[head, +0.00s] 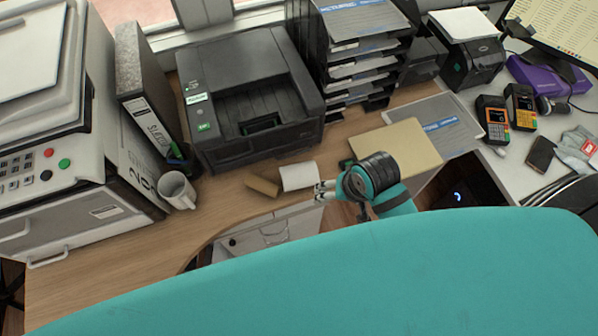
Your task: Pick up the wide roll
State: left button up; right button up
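A white roll (299,176) lies on its side on the wooden desk, in front of the black printer. It looks like the wider of two rolls. A narrower brown roll (263,185) lies just left of it. My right gripper (319,191) comes in from the right, at the lower right of the white roll and close to the desk's front edge. Its fingers point left toward the roll; whether they touch it, and how far apart they are, is too small to tell. My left gripper is not in view.
The printer (250,95) stands behind the rolls. A white mug (177,189) is at left, by a black binder (143,85). A tan envelope (398,150) lies behind my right wrist. The desk (110,255) is bare at front left.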

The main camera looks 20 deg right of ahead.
aim_at(302, 171)
jog(key=w+a+r+m+g+y, duration=0.15)
jog(key=w+r+m, duration=0.45)
jog(key=w+m, duration=0.65)
jog(key=shift+m, duration=0.55)
jog(key=x, duration=0.4)
jog(key=s+p+x, duration=0.1)
jog(key=x, duration=0.6)
jog(key=shift+s+a+f, duration=0.25)
jog(key=shift+a+f, duration=0.05)
jog(key=shift+a, duration=0.1)
jog(key=shift+p+x, duration=0.5)
jog(key=shift+x, duration=2.15)
jog(key=shift+w, duration=0.15)
jog(key=shift+f, duration=0.2)
jog(key=shift+c, duration=0.3)
jog(key=c, duration=1.1)
